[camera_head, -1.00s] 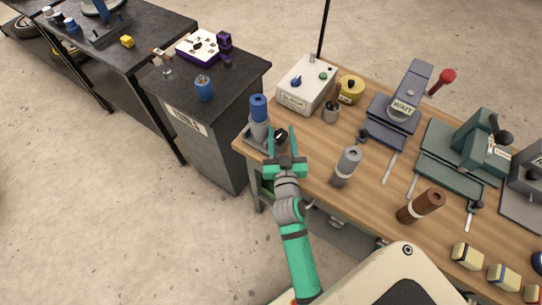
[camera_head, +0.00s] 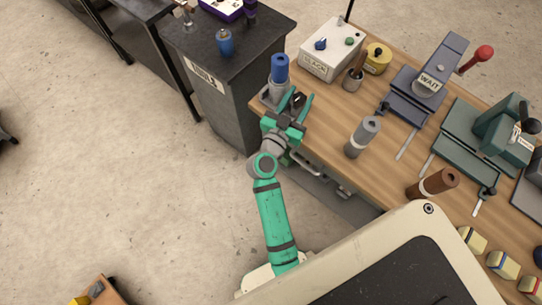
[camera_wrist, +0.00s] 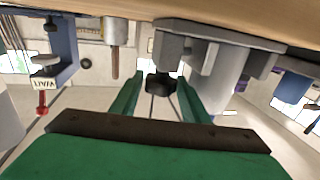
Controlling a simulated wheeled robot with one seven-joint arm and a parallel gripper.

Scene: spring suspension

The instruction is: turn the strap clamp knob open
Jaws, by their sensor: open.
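The grey strap clamp (camera_head: 273,97) stands at the near left corner of the wooden bench, with a blue-topped cylinder (camera_head: 280,68) upright in it. Its small black knob (camera_head: 297,98) faces my gripper (camera_head: 289,102). The gripper is open, with one green finger on either side of the knob in the head view. In the wrist view, the black knob (camera_wrist: 160,86) shows between the two fingertips (camera_wrist: 158,92), in front of the grey clamp body (camera_wrist: 215,45). I cannot tell whether either finger touches the knob.
A dark tools cabinet (camera_head: 225,95) is close on the left. Open floor lies at the lower left.

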